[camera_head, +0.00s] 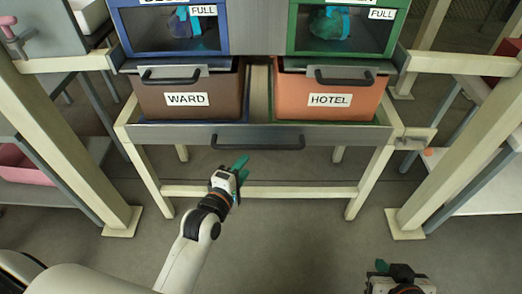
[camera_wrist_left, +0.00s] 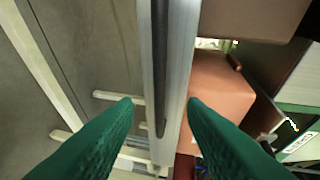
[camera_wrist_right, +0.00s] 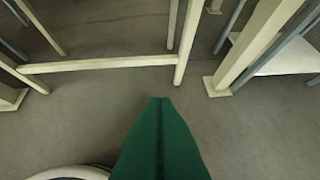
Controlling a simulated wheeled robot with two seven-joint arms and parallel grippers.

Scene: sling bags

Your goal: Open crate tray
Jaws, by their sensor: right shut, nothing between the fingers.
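The crate tray (camera_head: 200,135) is a wide grey drawer front with a long black handle (camera_head: 258,137), under the shelf. It carries a brown crate labelled WARD (camera_head: 205,110) and an orange crate labelled HOTEL (camera_head: 340,112). My left gripper (camera_head: 239,166) is just below and in front of the handle, apart from it. In the left wrist view its green fingers are spread, with the tray front (camera_wrist_left: 182,60) and black handle (camera_wrist_left: 159,60) beyond the gap between them. My right gripper (camera_head: 381,266) is low at the bottom right, far from the tray, its fingers (camera_wrist_right: 160,135) together and empty.
Cream frame posts (camera_head: 70,140) and (camera_head: 460,150) stand on both sides. Blue (camera_head: 125,45) and green (camera_head: 295,45) bins sit above the crates. A side shelf (camera_head: 470,195) stands at the right. The floor in front is clear.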

